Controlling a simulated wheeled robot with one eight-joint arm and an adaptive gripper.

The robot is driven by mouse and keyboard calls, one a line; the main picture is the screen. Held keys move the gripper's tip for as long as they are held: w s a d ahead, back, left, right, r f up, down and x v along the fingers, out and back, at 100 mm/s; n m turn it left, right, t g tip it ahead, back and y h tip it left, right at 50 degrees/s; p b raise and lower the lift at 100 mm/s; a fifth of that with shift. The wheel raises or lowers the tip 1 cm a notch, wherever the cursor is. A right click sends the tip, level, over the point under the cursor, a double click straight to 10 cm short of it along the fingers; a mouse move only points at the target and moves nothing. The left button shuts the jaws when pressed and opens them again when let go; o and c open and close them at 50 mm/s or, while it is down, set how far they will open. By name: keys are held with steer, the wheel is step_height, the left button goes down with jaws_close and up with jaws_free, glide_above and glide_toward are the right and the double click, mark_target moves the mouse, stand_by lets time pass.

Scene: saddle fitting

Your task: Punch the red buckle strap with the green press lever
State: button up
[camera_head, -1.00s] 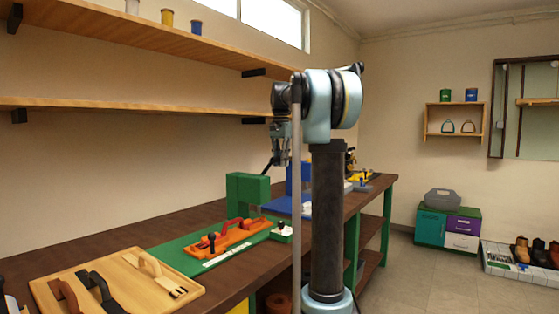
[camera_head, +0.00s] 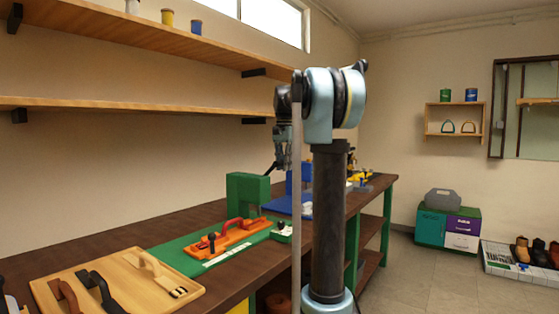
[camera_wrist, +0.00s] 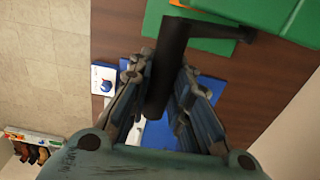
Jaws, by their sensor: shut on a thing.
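The green press (camera_head: 247,193) stands on the bench, and its black lever (camera_head: 271,166) rises at its right side. In the wrist view the lever (camera_wrist: 168,70) runs between my fingers, with an arm leading to the green press body (camera_wrist: 235,22) at the top. My gripper (camera_head: 281,158) is shut on the lever; it also shows in the wrist view (camera_wrist: 158,92). A red strap (camera_head: 236,223) lies in an orange holder (camera_head: 228,242) on a green mat, close in front of the press. Its far end by the press is hard to make out.
A blue press (camera_head: 299,178) on a blue mat (camera_head: 287,206) stands beyond the green one. A shelf (camera_head: 150,107) runs along the wall above.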

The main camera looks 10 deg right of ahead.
steer(key=f, duration=0.1)
steer(key=s+d+f, duration=0.2)
steer(key=shift+f, duration=0.3)
stand_by(0.6)
steer(key=shift+f, duration=0.1)
steer(key=shift+s+d+f, duration=0.2)
steer(key=shift+f, duration=0.35)
steer(key=shift+s+d+f, duration=0.2)
steer(key=shift+f, duration=0.3)
steer(key=shift+s+d+f, duration=0.2)
steer(key=shift+f, duration=0.35)
steer(key=shift+s+d+f, duration=0.15)
steer(key=shift+f, duration=0.75)
steer(key=shift+s+d+f, duration=0.15)
steer(key=shift+f, duration=0.7)
steer(key=shift+c, duration=0.2)
step_height(320, 180, down, 4)
steer(key=shift+r, duration=0.35)
